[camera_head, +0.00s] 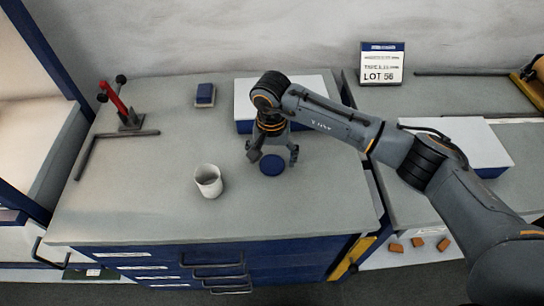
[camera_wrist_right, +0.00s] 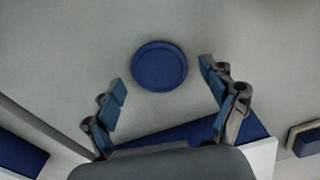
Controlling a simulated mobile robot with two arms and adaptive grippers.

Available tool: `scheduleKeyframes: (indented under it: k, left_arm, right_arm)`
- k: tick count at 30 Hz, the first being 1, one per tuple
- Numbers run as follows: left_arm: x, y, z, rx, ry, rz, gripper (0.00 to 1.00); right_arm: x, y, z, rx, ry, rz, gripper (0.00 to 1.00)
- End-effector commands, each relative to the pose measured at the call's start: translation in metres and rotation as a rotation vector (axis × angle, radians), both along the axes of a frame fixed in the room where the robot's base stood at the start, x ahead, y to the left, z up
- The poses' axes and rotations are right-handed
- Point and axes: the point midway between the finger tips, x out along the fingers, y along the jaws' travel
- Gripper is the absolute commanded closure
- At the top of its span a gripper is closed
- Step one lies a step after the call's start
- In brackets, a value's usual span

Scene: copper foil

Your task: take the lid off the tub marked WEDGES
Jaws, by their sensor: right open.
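A round blue lid (camera_head: 272,165) lies flat on the grey worktop near its middle; it also shows in the right wrist view (camera_wrist_right: 160,66). A white tub (camera_head: 208,181) stands upright and open-topped to the left of the lid, apart from it. I can read no marking on the tub. My right gripper (camera_head: 272,155) is open and empty, pointing down over the lid, its fingers spread to either side. In the wrist view the lid sits just beyond the fingertips. My left gripper is not in view.
A white-topped blue box (camera_head: 306,90) stands behind my right gripper. A small blue block (camera_head: 205,95) lies at the back. A red-handled clamp (camera_head: 117,103) and a dark angled bar (camera_head: 88,152) are at the left. The front of the worktop (camera_head: 290,215) is clear.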

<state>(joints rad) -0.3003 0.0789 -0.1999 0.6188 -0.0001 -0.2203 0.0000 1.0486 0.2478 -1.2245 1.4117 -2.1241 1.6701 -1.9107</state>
Motion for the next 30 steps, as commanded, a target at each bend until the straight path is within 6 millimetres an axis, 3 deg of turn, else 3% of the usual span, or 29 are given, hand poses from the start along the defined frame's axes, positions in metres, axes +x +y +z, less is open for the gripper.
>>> scheduleKeyframes:
  k: [3, 5, 19, 24, 30]
  left_arm:
    - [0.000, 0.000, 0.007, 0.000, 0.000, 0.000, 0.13]
    - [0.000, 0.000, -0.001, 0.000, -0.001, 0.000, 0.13]
    - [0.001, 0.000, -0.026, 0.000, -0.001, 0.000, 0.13]
    - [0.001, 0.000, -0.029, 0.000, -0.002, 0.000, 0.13]
    - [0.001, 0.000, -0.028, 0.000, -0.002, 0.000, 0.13]
  right_arm:
    - [0.000, 0.000, 0.006, 0.000, -0.001, 0.000, 0.16]
    - [0.001, 0.000, 0.012, 0.001, -0.004, 0.001, 0.16]
    - [-0.001, 0.001, 0.106, 0.000, -0.004, 0.000, 0.16]
    - [-0.002, 0.001, 0.120, 0.000, -0.001, 0.001, 0.16]
    - [-0.002, 0.001, 0.123, 0.000, 0.000, 0.000, 0.16]
